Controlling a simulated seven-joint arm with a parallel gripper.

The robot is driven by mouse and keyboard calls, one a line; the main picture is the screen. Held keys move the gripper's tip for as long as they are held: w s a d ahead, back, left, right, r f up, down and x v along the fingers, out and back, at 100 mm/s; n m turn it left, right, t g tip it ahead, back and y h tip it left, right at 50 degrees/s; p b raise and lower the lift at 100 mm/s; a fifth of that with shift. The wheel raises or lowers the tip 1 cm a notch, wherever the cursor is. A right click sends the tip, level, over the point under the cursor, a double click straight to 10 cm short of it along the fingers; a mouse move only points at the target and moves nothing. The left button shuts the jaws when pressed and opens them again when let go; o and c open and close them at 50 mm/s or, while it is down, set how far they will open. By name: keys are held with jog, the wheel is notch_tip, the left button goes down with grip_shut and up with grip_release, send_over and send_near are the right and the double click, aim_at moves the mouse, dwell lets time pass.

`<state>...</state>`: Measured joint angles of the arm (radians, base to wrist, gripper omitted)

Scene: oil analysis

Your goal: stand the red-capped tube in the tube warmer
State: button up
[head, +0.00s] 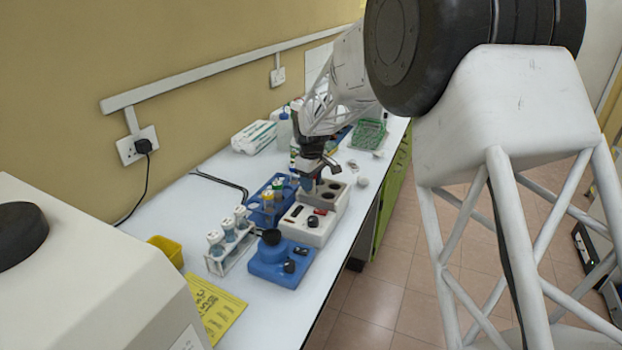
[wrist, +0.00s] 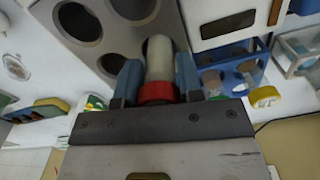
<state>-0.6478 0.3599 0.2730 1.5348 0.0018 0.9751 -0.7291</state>
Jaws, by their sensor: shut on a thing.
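The red-capped tube shows in the wrist view as a pale tube with a red cap (wrist: 157,93). My gripper (wrist: 157,80) is shut on it, one blue finger on each side near the cap. The tube's far end points at the grey top of the tube warmer (wrist: 105,18), over or at one of its round holes; I cannot tell whether it is inside. In the head view my gripper (head: 313,183) is low over the warmer (head: 316,224), a pale box with dark holes and a black knob. The tube is not clear there.
A blue rack (head: 257,215) with several capped tubes stands left of the warmer. A white rack (head: 217,266) of tubes and a blue device with a black cup (head: 268,270) are nearer. A green rack (head: 369,134) stands farther back. The bench's front edge is close on the right.

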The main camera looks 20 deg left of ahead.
dwell(0.3)
jog(key=o, duration=1)
jog(key=shift+r, duration=0.1)
jog(key=shift+r, duration=3.75)
jog(key=shift+d, duration=0.1)
